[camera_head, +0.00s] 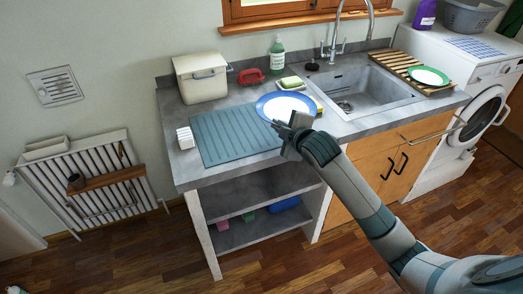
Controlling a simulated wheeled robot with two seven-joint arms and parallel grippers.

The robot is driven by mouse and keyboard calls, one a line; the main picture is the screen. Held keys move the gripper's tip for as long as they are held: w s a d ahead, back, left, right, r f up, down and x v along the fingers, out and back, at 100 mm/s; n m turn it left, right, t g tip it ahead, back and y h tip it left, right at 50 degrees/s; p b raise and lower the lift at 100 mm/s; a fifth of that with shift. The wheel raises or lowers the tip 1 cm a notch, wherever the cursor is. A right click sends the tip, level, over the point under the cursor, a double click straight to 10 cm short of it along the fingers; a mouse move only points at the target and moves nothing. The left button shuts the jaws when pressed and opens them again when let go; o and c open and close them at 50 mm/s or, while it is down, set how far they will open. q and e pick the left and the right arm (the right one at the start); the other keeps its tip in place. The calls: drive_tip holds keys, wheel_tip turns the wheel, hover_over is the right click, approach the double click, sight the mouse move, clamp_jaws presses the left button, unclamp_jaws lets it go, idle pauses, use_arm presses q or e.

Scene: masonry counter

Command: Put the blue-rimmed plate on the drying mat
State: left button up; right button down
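The blue-rimmed plate (285,103) is white with a blue rim. It is at the counter's middle, between the mat and the sink, and its left side overlaps the mat's right edge in the picture. The drying mat (228,138) is a ribbed blue-grey rectangle lying on the counter's left part, with its surface bare. My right gripper (284,124) is at the plate's near edge, over the mat's right side. Its fingers are small and partly hidden by its own body, so I cannot tell whether they grip the rim. My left gripper is not seen.
The sink (350,90) is right of the plate. Behind the plate are a sponge on a dish (291,83), a green soap bottle (277,55) and a red object (250,77). A beige bin (200,78) and a small white rack (185,138) stand left. A green-rimmed plate (428,76) lies on a wooden rack (400,62).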

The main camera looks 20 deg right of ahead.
drive_tip(key=shift+a, duration=0.1)
drive_tip(key=s+a+f+p, duration=0.4)
drive_tip(key=a+f, duration=0.3)
drive_tip(key=a, duration=0.3)
drive_tip(key=shift+s+a, duration=0.3)
drive_tip(key=shift+s, duration=0.05)
wheel_tip(320, 180, down, 4)
drive_tip(key=shift+p, duration=0.65)
